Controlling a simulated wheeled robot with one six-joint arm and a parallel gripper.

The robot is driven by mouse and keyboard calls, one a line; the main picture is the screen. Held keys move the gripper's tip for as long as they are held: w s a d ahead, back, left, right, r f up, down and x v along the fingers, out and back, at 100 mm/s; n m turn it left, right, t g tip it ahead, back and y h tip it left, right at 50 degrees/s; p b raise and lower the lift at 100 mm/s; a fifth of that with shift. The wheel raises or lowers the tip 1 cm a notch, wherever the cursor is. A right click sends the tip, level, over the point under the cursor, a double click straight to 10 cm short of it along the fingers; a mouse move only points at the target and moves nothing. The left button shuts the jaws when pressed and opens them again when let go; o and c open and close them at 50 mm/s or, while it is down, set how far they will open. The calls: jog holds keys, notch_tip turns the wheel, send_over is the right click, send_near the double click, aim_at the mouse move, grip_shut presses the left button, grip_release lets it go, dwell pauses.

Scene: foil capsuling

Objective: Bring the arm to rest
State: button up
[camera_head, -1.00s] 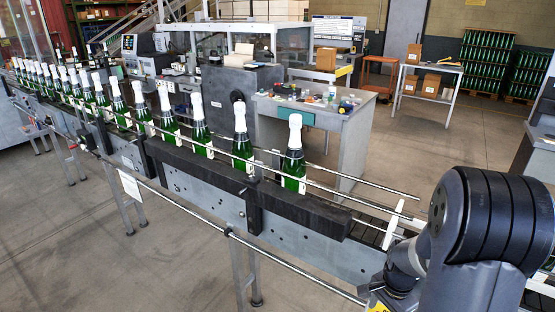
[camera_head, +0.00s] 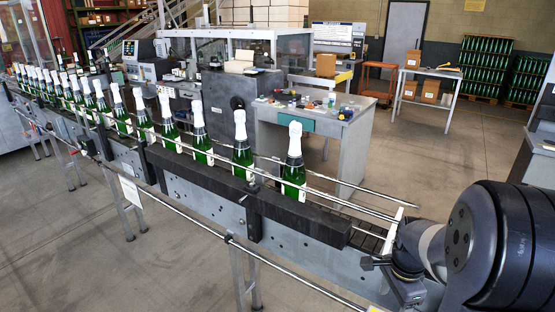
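My arm (camera_head: 500,248) shows at the lower right, with a large dark ribbed joint and a paler grey link (camera_head: 432,250) to its left. The link is in front of the right end of the conveyor. I cannot make out any gripper fingers; dark and white parts overlap around the link, and I cannot tell which of them belong to my arm. No bottle is seen touching the arm. The nearest green bottle (camera_head: 293,172), with a white capped neck, stands upright on the conveyor, well left of the arm.
The conveyor (camera_head: 300,222) runs from the far left to the lower right, with metal guide rails and a row of several upright bottles. Behind it stands a grey table (camera_head: 345,150) with small items. Machines fill the back left. Open floor (camera_head: 440,160) lies behind the arm.

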jog(key=shift+r, duration=0.95)
jog(key=shift+r, duration=0.15)
